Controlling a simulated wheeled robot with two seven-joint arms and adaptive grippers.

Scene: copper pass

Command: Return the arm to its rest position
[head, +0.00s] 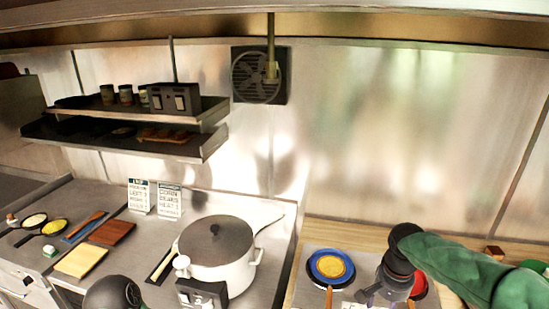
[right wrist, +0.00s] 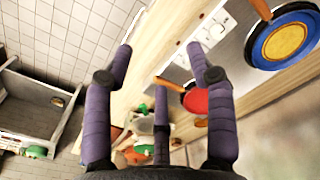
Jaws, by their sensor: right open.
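My right arm, in a green sleeve, comes in from the right in the head view. Its gripper (head: 372,296) hangs over the right counter, beside the blue-rimmed pan and partly in front of the red pan. In the right wrist view the purple fingers of the right gripper (right wrist: 160,65) are spread apart with nothing between them. A dark rounded part at the bottom left of the head view may belong to my left arm; no left gripper fingers show.
A blue pan (head: 330,266) with a yellow disc and a red pan (head: 420,284) lie near the right gripper. A large lidded pot (head: 216,250) stands left of them. Cutting boards (head: 82,262) and small pans lie farther left. A wall shelf (head: 130,140) overhangs the left counter.

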